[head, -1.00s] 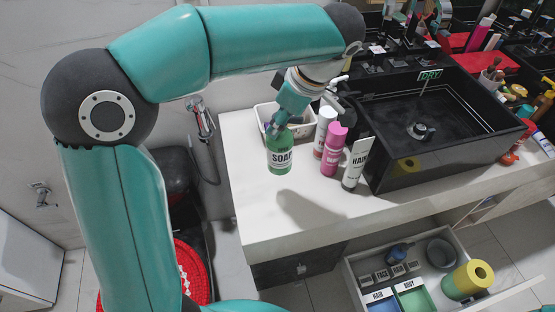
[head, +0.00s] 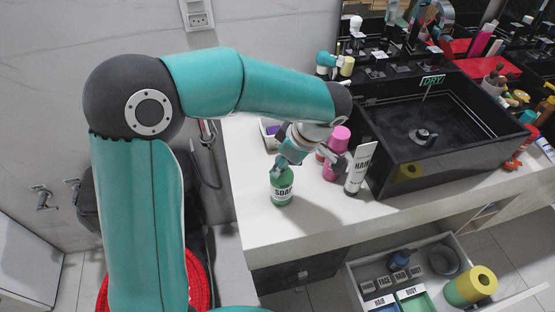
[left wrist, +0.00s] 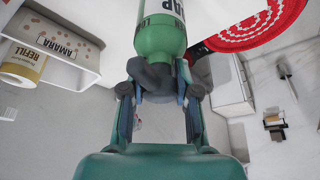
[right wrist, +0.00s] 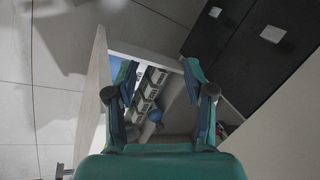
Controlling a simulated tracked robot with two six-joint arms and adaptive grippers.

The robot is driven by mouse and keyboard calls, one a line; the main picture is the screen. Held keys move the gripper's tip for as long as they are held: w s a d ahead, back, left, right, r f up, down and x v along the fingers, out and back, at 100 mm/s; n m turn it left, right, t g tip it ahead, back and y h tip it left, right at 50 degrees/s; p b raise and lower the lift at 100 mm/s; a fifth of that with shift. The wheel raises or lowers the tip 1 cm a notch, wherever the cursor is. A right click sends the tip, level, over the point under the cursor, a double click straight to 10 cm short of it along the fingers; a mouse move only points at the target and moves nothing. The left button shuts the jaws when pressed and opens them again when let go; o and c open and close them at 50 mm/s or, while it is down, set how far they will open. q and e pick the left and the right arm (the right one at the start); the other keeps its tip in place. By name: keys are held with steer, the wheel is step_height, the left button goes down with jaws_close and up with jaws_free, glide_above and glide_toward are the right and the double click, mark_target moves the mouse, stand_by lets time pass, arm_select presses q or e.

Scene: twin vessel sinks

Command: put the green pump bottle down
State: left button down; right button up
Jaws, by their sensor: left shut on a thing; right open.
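The green pump bottle (head: 282,192), labelled SOAP, is upright at the left part of the white counter (head: 262,226). My left gripper (head: 279,166) is shut on its top from above. The bottle's base is at or just above the counter; I cannot tell whether it touches. In the left wrist view the green bottle (left wrist: 160,38) extends from between the fingers (left wrist: 160,88), its dark pump top held there. My right gripper (right wrist: 160,88) is open and empty in the right wrist view, over the open drawer (right wrist: 145,52).
A pink bottle (head: 338,142) and a white HAIR tube (head: 358,168) stand right of the left gripper, beside the black sink (head: 430,175). The counter front of the green bottle is clear. The open drawer (head: 352,270) below holds boxes and a yellow roll (head: 470,284).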

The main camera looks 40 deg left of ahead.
arm_select(q)
steer(key=shift+f, duration=0.15)
steer(key=c, duration=0.9)
jaws_free()
steer(key=shift+o, duration=0.2)
steer(key=shift+d+r, duration=0.1)
steer(key=shift+r, duration=0.25)
steer(key=v, duration=1.1)
steer(key=shift+d+r+p, duration=0.2)
steer(key=shift+r+p, duration=0.1)
